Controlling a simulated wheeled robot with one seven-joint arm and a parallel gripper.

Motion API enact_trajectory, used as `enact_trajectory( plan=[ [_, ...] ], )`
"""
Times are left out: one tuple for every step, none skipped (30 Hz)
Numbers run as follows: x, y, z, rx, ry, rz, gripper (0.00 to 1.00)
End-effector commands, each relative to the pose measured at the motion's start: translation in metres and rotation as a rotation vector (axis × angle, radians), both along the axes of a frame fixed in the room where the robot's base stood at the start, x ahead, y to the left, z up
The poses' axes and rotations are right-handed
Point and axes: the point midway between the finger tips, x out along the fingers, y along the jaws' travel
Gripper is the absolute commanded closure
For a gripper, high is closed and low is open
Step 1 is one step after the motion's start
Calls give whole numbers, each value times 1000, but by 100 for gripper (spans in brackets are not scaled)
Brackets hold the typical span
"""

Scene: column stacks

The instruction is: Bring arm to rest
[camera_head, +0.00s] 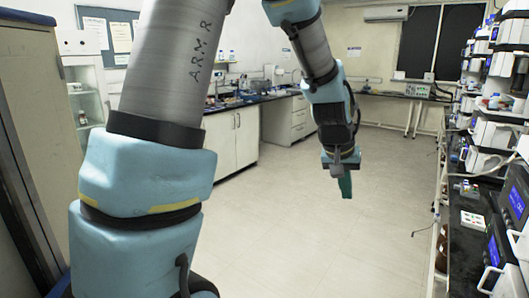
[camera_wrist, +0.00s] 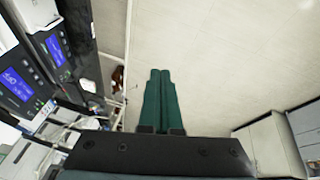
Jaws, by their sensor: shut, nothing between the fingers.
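My gripper (camera_head: 346,186) hangs from my bent arm in the middle of the head view, pointing down over open floor. Its two green fingers lie side by side in the wrist view (camera_wrist: 160,75), closed together with nothing between them. My arm rises in the left foreground of the head view and bends over at the top. The gripper touches nothing and is clear of the benches.
A black bench (camera_head: 470,240) with column stacks (camera_head: 498,130) and blue-screened devices (camera_head: 515,204) stands close on the right. White cabinets (camera_head: 232,138) line the back left. A tall cabinet (camera_head: 25,130) is at the far left. The floor (camera_head: 300,240) between is clear.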

Motion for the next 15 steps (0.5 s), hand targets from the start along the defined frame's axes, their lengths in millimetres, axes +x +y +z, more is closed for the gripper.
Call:
enact_trajectory(
  plan=[
    [8, 41, -5, 32, 6, 52, 100],
    [10, 63, -7, 50, 10, 78, 100],
    [11, 92, -11, 73, 17, 112, 100],
    [10, 114, -14, 90, 25, 140, 100],
    [9, 135, -16, 107, 33, 167, 100],
    [4, 162, -20, 129, 45, 200, 100],
    [0, 182, -22, 143, 55, 226, 100],
    [-5, 200, -25, 158, 65, 249, 100],
    [-13, 222, -28, 174, 79, 278, 100],
    [-19, 236, -30, 184, 89, 300, 100],
    [-24, 249, -32, 194, 98, 319, 100],
    [-32, 264, -34, 205, 110, 340, 100],
    [-38, 273, -36, 211, 119, 355, 100],
    [-42, 281, -37, 217, 125, 366, 100],
    [-48, 289, -38, 224, 134, 378, 100]
  ],
)
